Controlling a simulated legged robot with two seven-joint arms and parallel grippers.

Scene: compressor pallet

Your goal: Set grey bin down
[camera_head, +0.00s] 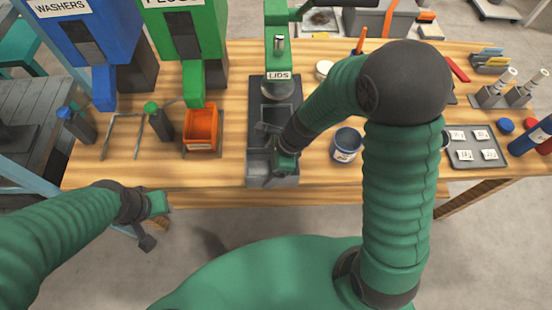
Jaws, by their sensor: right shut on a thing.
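The grey bin (284,182) is at the table's front edge, below the green dispenser labelled LIDS (278,62). It sits at the near end of a dark base (262,95). My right gripper (283,162) reaches down to the bin from the right and is shut on it. The wrist hides part of the bin, and I cannot tell whether its underside touches the base. My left gripper (153,222) is off the table's front edge at the left, away from the bin; its finger opening is unclear.
An orange bin (201,128) stands left under the green dispenser (188,35), beside the blue WASHERS dispenser (95,35). A grey tray with white labelled pieces (460,160) lies farther right.

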